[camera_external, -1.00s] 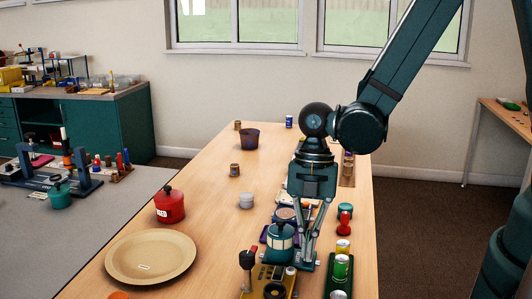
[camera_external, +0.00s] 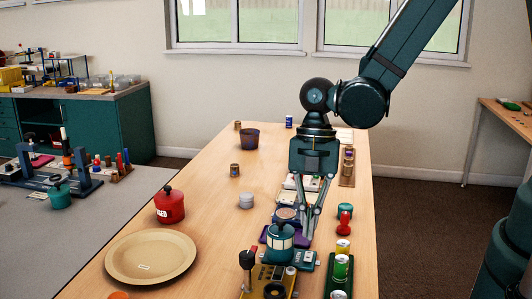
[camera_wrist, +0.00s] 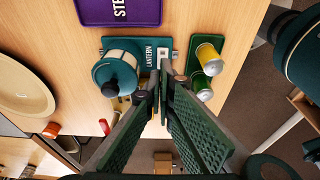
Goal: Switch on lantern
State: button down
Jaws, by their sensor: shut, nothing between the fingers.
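The lantern (camera_external: 280,242) has a teal cap and a cream body and stands upright on a teal base (camera_wrist: 126,43) marked LANTERN. A small white switch plate (camera_wrist: 166,45) sits on the base beside the label; it also shows in the external view (camera_external: 308,257). I cannot tell whether the lantern glows or which way the switch is set. My gripper (camera_external: 306,237) is shut and empty, above and just behind the base in the external view. In the wrist view my gripper's fingertips (camera_wrist: 158,98) are near the base's edge, apart from the lantern.
A purple STE... tray (camera_wrist: 118,10) lies close to the lantern base. A green holder with yellow and green cans (camera_wrist: 208,62) stands beside it. A yellow device (camera_external: 268,281) with a black knob is in front. A beige plate (camera_external: 118,270) and red pot (camera_external: 169,205) stand left.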

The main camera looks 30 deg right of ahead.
jog(key=w+d+r+p, duration=0.1)
jog(key=w+d+r, duration=0.2)
jog(key=r, duration=0.4)
jog(key=shift+r+p, duration=0.2)
jog(key=shift+p, duration=0.15)
jog(key=w+d+r+m+t, duration=0.2)
jog(key=d+r+m, duration=0.4)
jog(key=d, duration=0.2)
jog(key=w+d+r+m+t, duration=0.1)
jog(key=d+r+m+t, duration=0.1)
jog(key=d+r+m, duration=0.55)
jog(key=s+d+r+m+t+h, duration=0.1)
jog(key=s+d+r+m+t, duration=0.1)
jog(key=d+m, duration=0.4)
jog(key=s+d+r+m+t, duration=0.2)
jog(key=d+m, duration=0.5)
jog(key=d, duration=0.6)
notch_tip(320, 180, up, 2)
jog(key=shift+s+d+t+h, duration=0.25)
jog(key=shift+s+t+h, duration=0.15)
jog(key=shift+t, duration=0.1)
